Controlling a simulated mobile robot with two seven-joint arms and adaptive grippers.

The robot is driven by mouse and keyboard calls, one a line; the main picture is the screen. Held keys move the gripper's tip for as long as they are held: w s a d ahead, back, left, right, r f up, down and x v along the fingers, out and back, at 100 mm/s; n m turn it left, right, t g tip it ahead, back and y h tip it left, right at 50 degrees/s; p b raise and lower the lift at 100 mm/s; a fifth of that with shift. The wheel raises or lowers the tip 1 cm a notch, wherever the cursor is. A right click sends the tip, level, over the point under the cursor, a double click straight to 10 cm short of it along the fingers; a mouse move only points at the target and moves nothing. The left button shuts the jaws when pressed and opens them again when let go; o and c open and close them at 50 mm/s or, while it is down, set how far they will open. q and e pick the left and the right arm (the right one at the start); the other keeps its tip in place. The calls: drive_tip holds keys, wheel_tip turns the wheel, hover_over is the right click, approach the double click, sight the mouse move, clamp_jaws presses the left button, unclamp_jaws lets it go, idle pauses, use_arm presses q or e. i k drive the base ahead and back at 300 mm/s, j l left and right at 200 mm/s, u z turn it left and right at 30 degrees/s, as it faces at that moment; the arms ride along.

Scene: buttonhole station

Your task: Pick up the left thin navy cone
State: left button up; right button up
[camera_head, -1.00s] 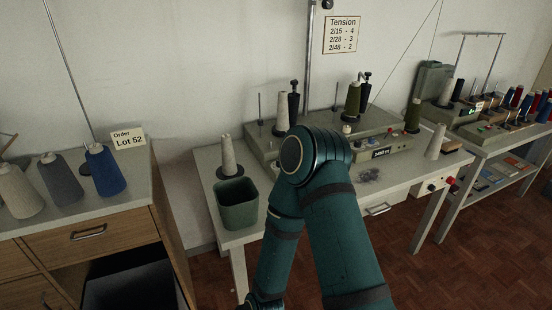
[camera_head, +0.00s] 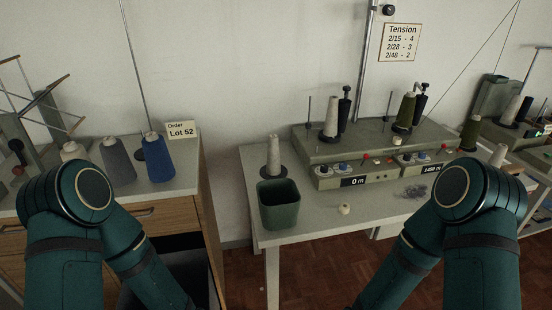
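A blue cone (camera_head: 156,158) stands upright on the cabinet top at the left; it is the only navy-like cone I make out clearly. A dark grey cone (camera_head: 117,162) stands just left of it. A cream cone (camera_head: 74,152) is farther left, partly hidden behind my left arm. I cannot tell from here which cones count as thin. My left arm is in front of the cabinet and my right arm is at the lower right. Both grippers are below the picture, out of view.
A yarn swift (camera_head: 38,105) is at the far left. A gap separates the cabinet from the winder table (camera_head: 325,222), which holds a green bin (camera_head: 279,205), a winding machine (camera_head: 352,148) and several cones.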

sight(274, 164)
drive_tip(key=i+l, duration=0.15)
drive_tip(key=l, duration=0.25)
drive_tip(key=i+l+u, duration=0.1)
drive_tip(key=l, duration=0.25)
drive_tip(key=i+l, duration=0.15)
drive_tip(key=l, duration=0.25)
drive_tip(key=i+l+u, duration=0.15)
drive_tip(key=l, duration=0.25)
